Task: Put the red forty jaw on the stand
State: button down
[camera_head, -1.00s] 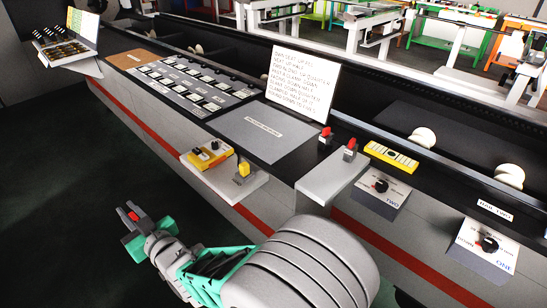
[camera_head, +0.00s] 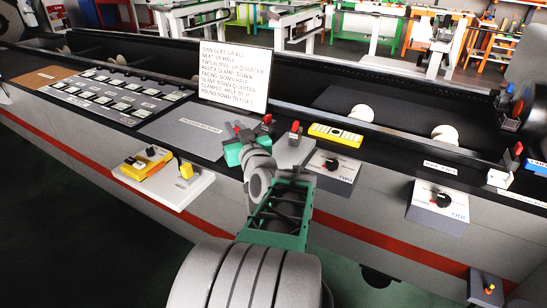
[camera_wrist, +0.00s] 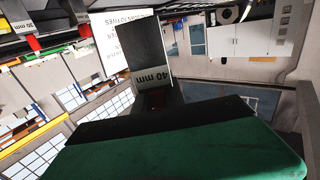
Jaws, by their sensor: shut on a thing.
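My gripper (camera_head: 238,142) is shut on a grey jaw with a red part and hangs near the front of the bench, left of the grey stand (camera_head: 293,155). In the wrist view the held jaw (camera_wrist: 152,77) carries a "40 mm" label; its lower part is hidden behind my green gripper housing. Two red-topped jaws, one behind (camera_head: 267,119) and one in front (camera_head: 295,128), are upright at the stand. Labels reading "30 mm" show at the upper left of the wrist view. My gripper and wrist hide the stand's left side.
A white instruction board (camera_head: 234,76) stands behind my gripper. A grey plate (camera_head: 185,130) lies to the left. A yellow block (camera_head: 335,135) and a dial box (camera_head: 330,172) are to the right. A white shelf with yellow parts (camera_head: 185,190) juts from the front.

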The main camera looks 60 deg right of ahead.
jog(key=s+d+r+m+g+h+b, duration=0.1)
jog(key=s+d, duration=0.3)
jog(key=s, duration=0.2)
jog(key=s+d+r+m+h+b, duration=0.1)
jog(key=s+d+r, duration=0.1)
jog(key=s+d, duration=0.3)
jog(key=w+f, duration=0.8)
jog(key=w+d+f+p, duration=0.1)
jog(key=w+f, duration=0.3)
jog(key=shift+w+f, duration=0.2)
jog(key=shift+a+f, duration=0.1)
jog(key=shift+f, duration=0.2)
jog(key=shift+f, duration=0.1)
jog(key=shift+f+b, duration=0.1)
jog(key=shift+b, duration=0.2)
jog(key=c, duration=1.4)
grip_release()
